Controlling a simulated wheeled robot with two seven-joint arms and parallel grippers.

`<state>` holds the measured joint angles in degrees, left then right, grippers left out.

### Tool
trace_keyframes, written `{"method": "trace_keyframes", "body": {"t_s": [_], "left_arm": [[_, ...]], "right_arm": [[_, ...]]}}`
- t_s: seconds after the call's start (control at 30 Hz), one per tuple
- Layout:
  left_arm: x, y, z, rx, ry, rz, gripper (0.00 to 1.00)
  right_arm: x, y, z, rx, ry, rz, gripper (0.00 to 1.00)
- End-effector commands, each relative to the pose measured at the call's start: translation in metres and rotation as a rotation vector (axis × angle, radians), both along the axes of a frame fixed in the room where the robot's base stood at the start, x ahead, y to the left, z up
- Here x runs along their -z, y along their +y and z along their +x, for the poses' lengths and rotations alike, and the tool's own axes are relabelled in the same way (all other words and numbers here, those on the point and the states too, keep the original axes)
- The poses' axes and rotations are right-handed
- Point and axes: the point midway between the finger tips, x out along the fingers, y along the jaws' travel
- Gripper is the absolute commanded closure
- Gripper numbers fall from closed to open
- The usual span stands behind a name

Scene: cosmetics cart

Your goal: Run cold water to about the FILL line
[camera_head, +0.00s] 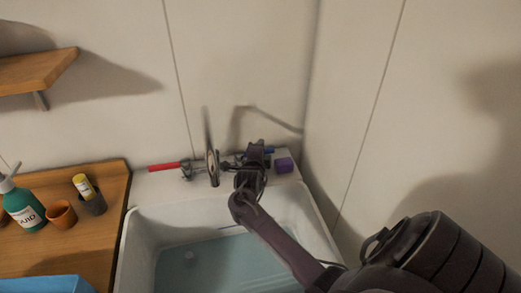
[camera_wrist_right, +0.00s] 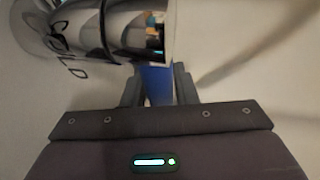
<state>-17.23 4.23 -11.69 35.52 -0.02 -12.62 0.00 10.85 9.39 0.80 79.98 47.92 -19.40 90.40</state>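The white basin (camera_head: 140,232) holds pale bluish water (camera_head: 225,262); I cannot make out a FILL line. The tap spout (camera_head: 212,165) stands upright at the back ledge. A red handle (camera_head: 165,166) is on its left. A blue handle (camera_head: 269,151) is on its right, mostly hidden by my right gripper (camera_head: 254,160). In the right wrist view, the blue handle (camera_wrist_right: 156,84) fills the gap between the fingers of my right gripper (camera_wrist_right: 158,88), which looks shut on it. Dark letters show beside the chrome tap body (camera_wrist_right: 125,28). I see no clear stream of water. My left gripper is out of view.
A wooden counter (camera_head: 85,240) at left holds a green pump bottle (camera_head: 27,208), an orange cup (camera_head: 62,214) and a dark cup (camera_head: 93,204) with a yellow tube. Walls close in behind and right.

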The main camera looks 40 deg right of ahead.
Motion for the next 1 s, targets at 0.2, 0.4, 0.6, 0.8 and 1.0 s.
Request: {"method": "trace_keyframes", "body": {"t_s": [0.2,0.4,0.6,0.8,1.0], "left_arm": [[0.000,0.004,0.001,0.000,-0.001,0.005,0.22],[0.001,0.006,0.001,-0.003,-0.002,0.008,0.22],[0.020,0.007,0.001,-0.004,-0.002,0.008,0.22],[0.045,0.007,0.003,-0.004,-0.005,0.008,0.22],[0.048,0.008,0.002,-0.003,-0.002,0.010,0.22]], "right_arm": [[0.000,0.000,0.000,0.000,0.001,0.001,1.00],[0.001,0.001,0.000,0.001,0.001,0.001,1.00],[0.005,0.004,-0.004,0.086,-0.012,0.005,1.00],[0.005,0.004,-0.008,0.223,-0.008,0.003,1.00],[0.001,0.004,-0.010,0.267,0.003,0.001,1.00]]}}
